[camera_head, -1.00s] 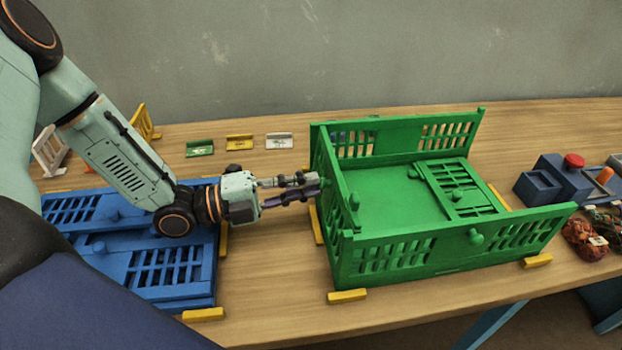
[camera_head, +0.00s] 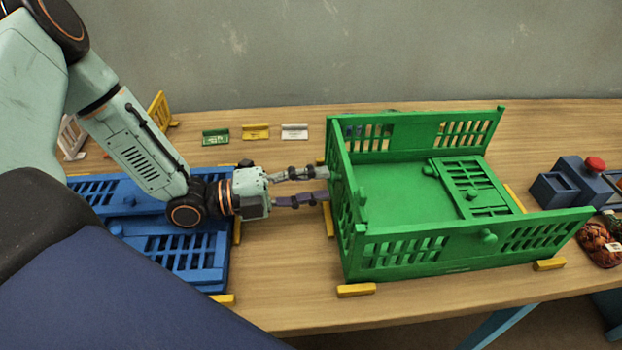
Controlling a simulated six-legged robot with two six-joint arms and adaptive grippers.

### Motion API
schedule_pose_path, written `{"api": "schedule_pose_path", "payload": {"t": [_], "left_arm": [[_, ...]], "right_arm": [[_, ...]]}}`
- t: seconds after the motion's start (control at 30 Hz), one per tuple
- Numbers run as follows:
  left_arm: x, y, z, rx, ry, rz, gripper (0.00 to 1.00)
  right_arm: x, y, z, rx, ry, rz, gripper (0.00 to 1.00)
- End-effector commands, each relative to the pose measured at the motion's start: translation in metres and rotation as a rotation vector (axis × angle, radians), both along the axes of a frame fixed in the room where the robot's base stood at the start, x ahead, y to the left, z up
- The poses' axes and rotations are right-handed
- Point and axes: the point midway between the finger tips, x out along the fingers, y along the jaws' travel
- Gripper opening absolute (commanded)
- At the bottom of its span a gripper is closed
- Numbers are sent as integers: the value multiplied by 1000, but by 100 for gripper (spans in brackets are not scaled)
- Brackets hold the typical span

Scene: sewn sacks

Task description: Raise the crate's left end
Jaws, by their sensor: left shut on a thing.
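The green crate (camera_head: 400,254) stands on the table with its back wall (camera_head: 470,130) and front wall upright. Its left end (camera_head: 340,165) stands upright between those walls, with a knob on its inner side. A slatted green panel (camera_head: 470,180) lies flat inside at the right. My left gripper (camera_head: 328,185) reaches in from the left, its two fingers spread apart, one behind the other, with their tips at the left end's outer face. It is shut on that end; the exact contact is hard to see. My right gripper is not in view.
Blue slatted panels (camera_head: 178,250) lie flat at the left under my arm. Yellow blocks (camera_head: 356,290) sit around the crate. Small green, yellow and white stands (camera_head: 255,132) are behind. Blue boxes (camera_head: 552,190) and reddish sacks (camera_head: 598,242) lie at the right.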

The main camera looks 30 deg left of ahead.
Motion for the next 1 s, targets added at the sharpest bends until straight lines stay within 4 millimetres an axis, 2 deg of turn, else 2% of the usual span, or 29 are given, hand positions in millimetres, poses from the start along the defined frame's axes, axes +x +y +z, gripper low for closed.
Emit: {"api": "schedule_pose_path", "payload": {"t": [0.03,0.1,0.67,0.87,1.0], "left_arm": [[-3,-2,-6,11,16,-9,23],[-3,-2,-6,11,15,-8,27],[0,-1,-2,6,7,-1,27],[8,-13,4,6,3,-4,27],[17,-28,9,9,4,-6,27]], "right_arm": [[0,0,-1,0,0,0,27],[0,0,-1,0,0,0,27],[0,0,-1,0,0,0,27],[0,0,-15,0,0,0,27],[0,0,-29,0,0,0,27]]}}
